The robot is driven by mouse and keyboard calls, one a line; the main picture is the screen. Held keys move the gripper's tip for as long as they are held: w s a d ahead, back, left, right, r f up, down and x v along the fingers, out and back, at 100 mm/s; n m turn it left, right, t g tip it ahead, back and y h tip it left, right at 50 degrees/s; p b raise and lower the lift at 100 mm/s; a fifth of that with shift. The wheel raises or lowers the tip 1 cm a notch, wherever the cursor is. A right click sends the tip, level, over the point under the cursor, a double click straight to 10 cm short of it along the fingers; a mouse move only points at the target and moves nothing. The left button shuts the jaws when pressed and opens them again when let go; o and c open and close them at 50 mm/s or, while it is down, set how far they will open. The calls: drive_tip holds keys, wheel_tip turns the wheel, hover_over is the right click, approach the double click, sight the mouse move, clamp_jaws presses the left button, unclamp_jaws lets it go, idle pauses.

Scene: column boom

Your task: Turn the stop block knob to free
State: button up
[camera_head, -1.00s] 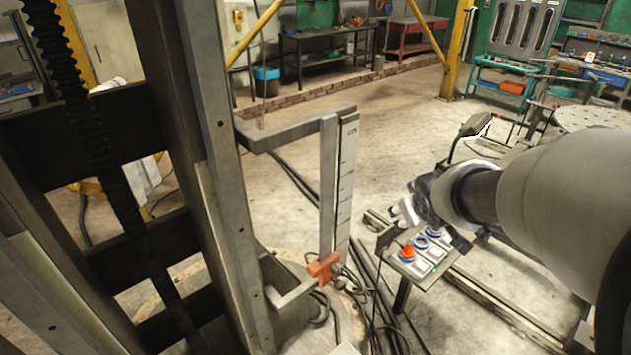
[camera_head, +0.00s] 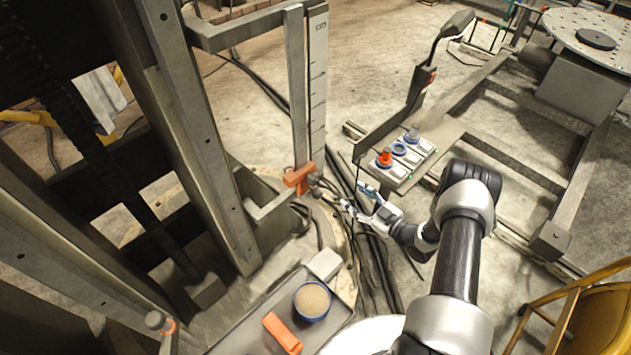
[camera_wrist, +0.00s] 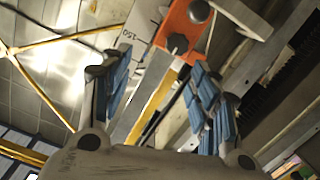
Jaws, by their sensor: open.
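The orange stop block (camera_head: 298,178) sits low on the upright rail with the marked scale (camera_head: 317,95). In the wrist view the stop block (camera_wrist: 185,28) shows at the top, with a dark knob (camera_wrist: 178,44) on its face and a rounder grey knob (camera_wrist: 198,10) above it. Which of them is the stop block knob I cannot tell. My gripper (camera_head: 358,198) is to the right of the block, pointing at it. In the wrist view its blue-padded fingers (camera_wrist: 158,72) are spread, with nothing between the tips. The dark knob lies beyond them, apparently untouched.
A control panel (camera_head: 400,163) with a red button stands behind and right of my gripper. Cables (camera_head: 375,260) run on the floor below it. A tray (camera_head: 250,325) with an orange item and a round tub is in front. The column (camera_head: 195,130) stands left.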

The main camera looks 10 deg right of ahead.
sight(316, 181)
drive_tip(key=shift+t+y, duration=0.4)
drive_tip(key=shift+y, duration=0.1)
drive_tip(key=b+x, duration=0.1)
drive_tip(key=x, duration=0.4)
drive_tip(key=s+a+f+b+x, duration=0.1)
drive_tip(key=x, duration=0.4)
drive_tip(key=a+f+b+x, duration=0.1)
drive_tip(key=b+x, duration=0.1)
drive_tip(key=x, duration=0.3)
drive_tip(key=shift+s+a, duration=0.1)
drive_tip(key=shift+a, duration=0.3)
drive_tip(key=c, duration=1.1)
